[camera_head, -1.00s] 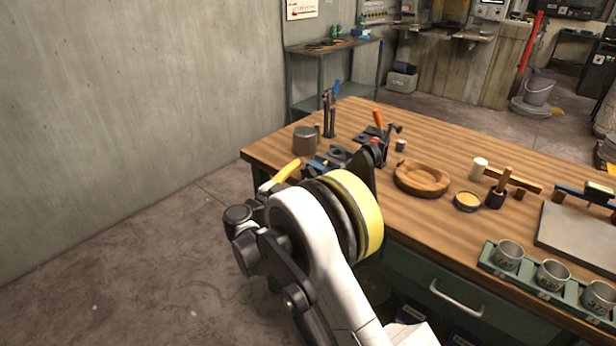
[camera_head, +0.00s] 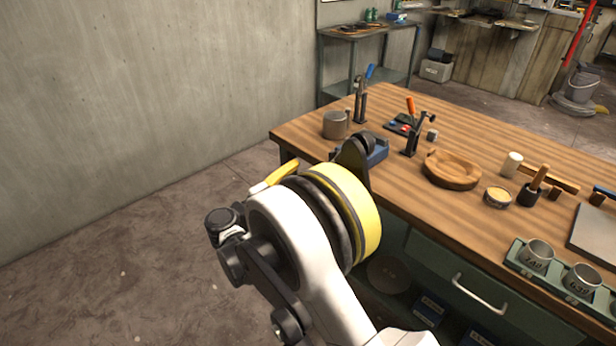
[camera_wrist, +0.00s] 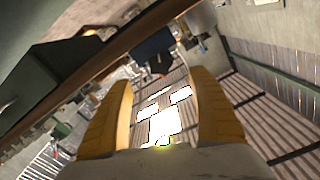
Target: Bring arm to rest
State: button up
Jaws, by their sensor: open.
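My gripper (camera_wrist: 162,76) shows in the wrist view as two yellow fingers spread apart with nothing between them. Bright ceiling lights show beyond the fingers. In the head view my white arm with its yellow band is bent in front of the bench's left corner. A yellow finger (camera_head: 275,177) shows past the arm's left side; the rest of the gripper is hidden behind the arm. The round wooden bowl (camera_head: 452,172) sits on the wooden workbench (camera_head: 440,115), to the right of my arm and apart from it.
A brown pot (camera_head: 336,125), upright tools and a blue device (camera_head: 377,150) stand near the bench's left end. A small tin (camera_head: 497,196), a mallet (camera_head: 533,186) and metal cups (camera_head: 536,253) are to the right. A concrete wall (camera_head: 150,110) is at left, with clear floor before it.

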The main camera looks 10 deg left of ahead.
jog(key=shift+d, duration=0.1)
jog(key=s+d+r+n+g+y, duration=0.2)
jog(key=s+d+r+n+g, duration=0.15)
jog(key=d, duration=0.75)
jog(key=s+d+r+n+g+y, duration=0.2)
jog(key=d+r+n+g, duration=0.15)
jog(key=d, duration=0.75)
jog(key=s+d+n+y, duration=0.2)
jog(key=s+d+y, duration=0.1)
jog(key=s, duration=0.9)
jog(key=s+d+f+n+y, duration=0.1)
jog(key=s+d+n+y, duration=0.2)
jog(key=s, duration=0.9)
jog(key=shift+d+f+y, duration=0.25)
jog(key=shift+d+y, duration=0.25)
